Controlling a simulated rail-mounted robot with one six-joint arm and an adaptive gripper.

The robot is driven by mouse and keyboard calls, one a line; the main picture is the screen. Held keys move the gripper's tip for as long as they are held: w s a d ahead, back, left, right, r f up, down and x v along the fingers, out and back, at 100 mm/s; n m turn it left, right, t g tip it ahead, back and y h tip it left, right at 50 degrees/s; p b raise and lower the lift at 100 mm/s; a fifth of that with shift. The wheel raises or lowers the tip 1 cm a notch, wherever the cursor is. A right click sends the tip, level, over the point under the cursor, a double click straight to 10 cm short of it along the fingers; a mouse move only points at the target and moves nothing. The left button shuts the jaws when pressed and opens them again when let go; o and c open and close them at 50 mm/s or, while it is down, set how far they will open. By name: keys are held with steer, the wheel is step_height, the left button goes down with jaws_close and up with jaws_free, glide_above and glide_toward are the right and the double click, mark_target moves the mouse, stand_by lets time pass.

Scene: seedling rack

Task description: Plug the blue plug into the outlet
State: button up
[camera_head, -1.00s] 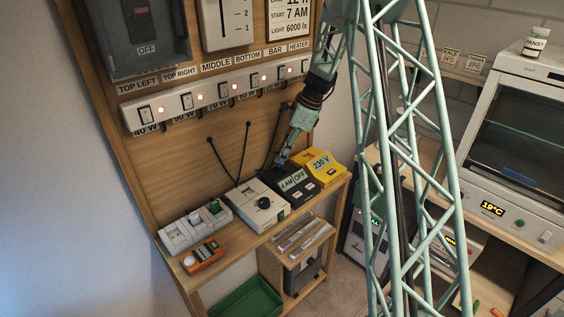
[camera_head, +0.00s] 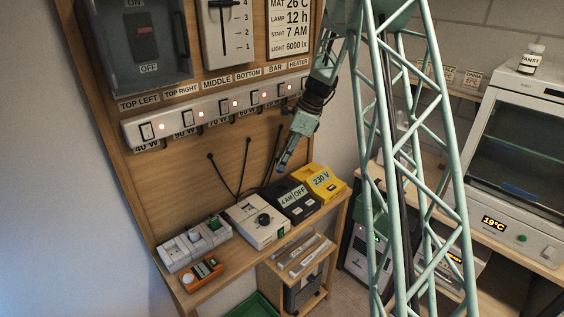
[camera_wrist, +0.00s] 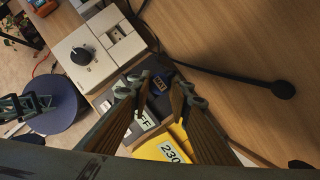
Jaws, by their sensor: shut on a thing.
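My gripper (camera_head: 281,169) hangs just above the back of the black timer box (camera_head: 298,203), whose labels read 4 AM and OFF. In the wrist view, my gripper's two fingers (camera_wrist: 159,92) close around a small dark blue plug (camera_wrist: 158,84) with a label on it. The plug is too small to make out in the head view, and the fingers partly hide it. A black cord (camera_wrist: 215,73) runs near the plug to a round black holder on the board. A white socket block (camera_head: 172,254) is at the left of the shelf; I cannot tell which outlet is meant.
A beige box with a black knob (camera_head: 254,226) stands left of the timer, and a yellow 230 V box (camera_head: 322,184) right of it. An orange device (camera_head: 203,273) lies at the front left. A switch strip (camera_head: 184,124) crosses the board above.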

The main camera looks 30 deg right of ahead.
steer(key=s+d+r+n+g+b, duration=0.3)
steer(key=s+d+r+n, duration=0.5)
steer(key=s+d, duration=0.3)
steer(key=s+d+r+n+g+b, duration=0.2)
steer(key=s+d+r+n+b, duration=0.4)
steer(key=s+d+r, duration=0.5)
steer(key=s+d+n, duration=0.1)
steer(key=d+n, duration=0.1)
steer(key=d, duration=0.1)
steer(key=shift+d+r+g+h, duration=0.15)
steer(key=shift+r+g+h, duration=0.05)
steer(key=shift+g+h, duration=0.2)
steer(key=shift+s, duration=0.1)
